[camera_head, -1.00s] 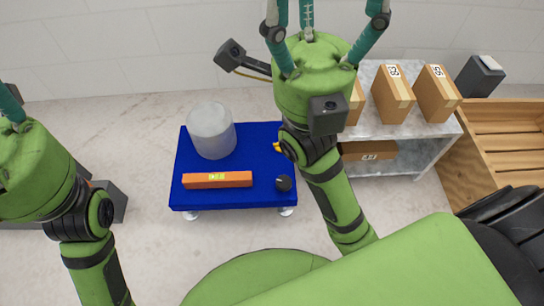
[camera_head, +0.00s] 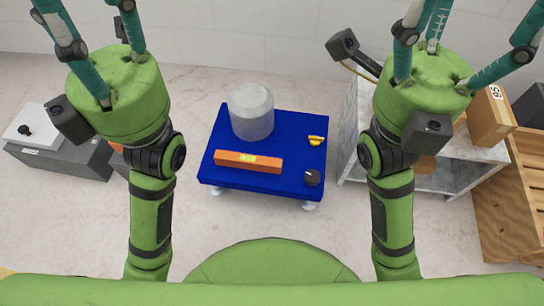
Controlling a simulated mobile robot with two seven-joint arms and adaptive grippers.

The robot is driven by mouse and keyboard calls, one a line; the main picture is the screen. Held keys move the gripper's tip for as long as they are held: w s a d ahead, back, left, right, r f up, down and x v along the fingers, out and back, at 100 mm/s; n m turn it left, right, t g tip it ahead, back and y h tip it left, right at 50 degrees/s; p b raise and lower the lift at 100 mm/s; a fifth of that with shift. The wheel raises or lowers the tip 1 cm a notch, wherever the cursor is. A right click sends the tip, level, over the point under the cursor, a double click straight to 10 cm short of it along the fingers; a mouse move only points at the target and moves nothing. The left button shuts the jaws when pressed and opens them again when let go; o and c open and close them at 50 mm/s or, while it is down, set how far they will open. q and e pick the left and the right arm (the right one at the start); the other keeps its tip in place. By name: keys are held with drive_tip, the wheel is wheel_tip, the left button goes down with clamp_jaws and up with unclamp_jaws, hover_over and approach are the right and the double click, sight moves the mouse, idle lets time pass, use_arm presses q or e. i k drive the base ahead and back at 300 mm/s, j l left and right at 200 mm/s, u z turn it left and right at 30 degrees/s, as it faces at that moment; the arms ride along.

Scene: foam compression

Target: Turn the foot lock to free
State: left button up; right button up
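A blue platform (camera_head: 215,178) on small white feet stands on the floor between my arms. A round black knob (camera_head: 312,177) with a light mark is at its front right corner; it may be the foot lock, but I cannot read its setting. A second small black knob (camera_head: 25,130) sits on a white-topped box at the far left. My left gripper (camera_head: 84,8) and my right gripper (camera_head: 458,10) are raised at the top corners, well apart from both knobs. Their fingers are spread with nothing seen between them; some fingertips are cut off by the frame's top edge.
The platform carries a grey cylinder (camera_head: 251,112), an orange level (camera_head: 247,161) and a small yellow piece (camera_head: 316,140). A marble-like shelf (camera_head: 350,140) with cardboard boxes (camera_head: 490,115) and a wooden crate (camera_head: 505,215) stand at right. Grey boxes (camera_head: 62,158) stand at left. Floor around the platform is clear.

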sight(315, 141)
drive_tip(key=i+l+z, duration=0.15)
drive_tip(key=z, duration=0.2)
drive_tip(key=i+z, duration=0.2)
drive_tip(key=z, duration=0.15)
